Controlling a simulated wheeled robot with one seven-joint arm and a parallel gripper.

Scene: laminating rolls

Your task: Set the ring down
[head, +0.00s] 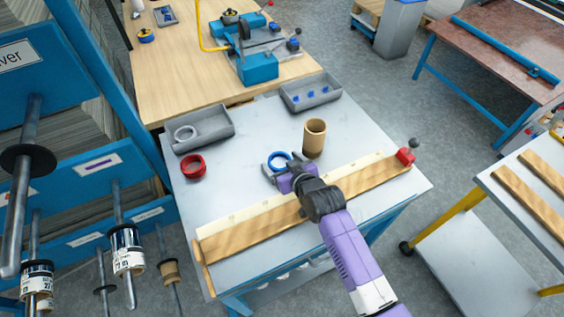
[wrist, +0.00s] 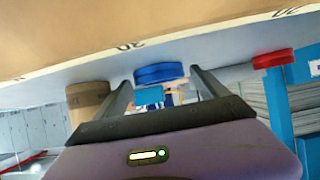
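The blue ring (head: 279,160) is at my gripper's fingertips, over the grey table's middle behind the wooden strip. My gripper (head: 280,166) reaches in low from the front. In the wrist view the blue ring (wrist: 159,73) sits between the tips of the two fingers (wrist: 161,80), one on each side, close against it. That view is turned over, with the table surface towards the top. The ring is at or very near the tabletop; I cannot tell whether it touches.
A brown tube (head: 314,139) stands upright just right of the ring. A red ring (head: 193,167) lies to the left. Two grey trays (head: 228,131) (head: 335,96) stand at the back. A wooden strip (head: 240,233) with a ruled edge crosses the table's front.

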